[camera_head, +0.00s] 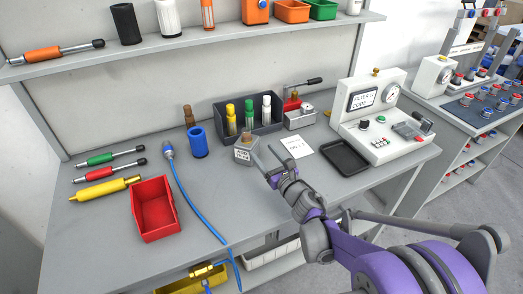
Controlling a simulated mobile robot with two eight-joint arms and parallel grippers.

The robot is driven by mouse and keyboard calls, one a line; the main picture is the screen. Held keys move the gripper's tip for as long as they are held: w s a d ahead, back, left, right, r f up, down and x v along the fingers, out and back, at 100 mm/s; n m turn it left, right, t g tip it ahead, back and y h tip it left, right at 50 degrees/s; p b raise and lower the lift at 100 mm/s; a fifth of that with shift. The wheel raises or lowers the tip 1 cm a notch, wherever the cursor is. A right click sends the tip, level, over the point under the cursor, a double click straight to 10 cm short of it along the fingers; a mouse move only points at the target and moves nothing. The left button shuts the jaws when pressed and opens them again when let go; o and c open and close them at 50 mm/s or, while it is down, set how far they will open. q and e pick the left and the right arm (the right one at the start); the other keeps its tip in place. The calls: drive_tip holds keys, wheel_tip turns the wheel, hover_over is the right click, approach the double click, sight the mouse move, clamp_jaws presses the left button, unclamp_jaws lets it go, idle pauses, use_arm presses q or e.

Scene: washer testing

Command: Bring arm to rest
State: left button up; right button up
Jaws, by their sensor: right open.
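My right arm, purple and grey, comes in from the lower right over the front of the workbench (262,207). My right gripper (266,160) is open, with its fingers pointing up and left. No object shows between its fingers. A white paper card (297,145) lies on the bench to the right of the fingers. My left gripper is not in view.
A tester (376,146) with a black tray (345,158) stands on the right. A dark holder (274,133) with several cylinders is behind the gripper. A red bin (136,220), blue hose (187,200) and tools are left. A shelf (180,43) runs above. A second bench (440,112) is right.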

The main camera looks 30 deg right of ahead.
idle(0.4)
drive_tip(key=s+a+r+m+g+h+p, duration=0.1)
drive_tip(key=s+r+m+g+h+p, duration=0.2)
drive_tip(key=m, duration=0.6)
drive_tip(key=s+r+m+g+h+p, duration=0.1)
drive_tip(key=s+m+h+p, duration=0.1)
drive_tip(key=s+m, duration=0.5)
drive_tip(key=s+a+f+m+g+y+p, duration=0.2)
drive_tip(key=s+a+m+g, duration=0.2)
drive_tip(key=s+m, duration=0.4)
drive_tip(key=s+a+f+m+g+y+p, duration=0.2)
drive_tip(key=s+a+m, duration=0.5)
drive_tip(key=m, duration=0.4)
drive_tip(key=shift+s+f+g+p, duration=0.45)
drive_tip(key=shift+g+p, duration=0.15)
drive_tip(key=shift+g, duration=0.5)
drive_tip(key=shift+a, duration=0.1)
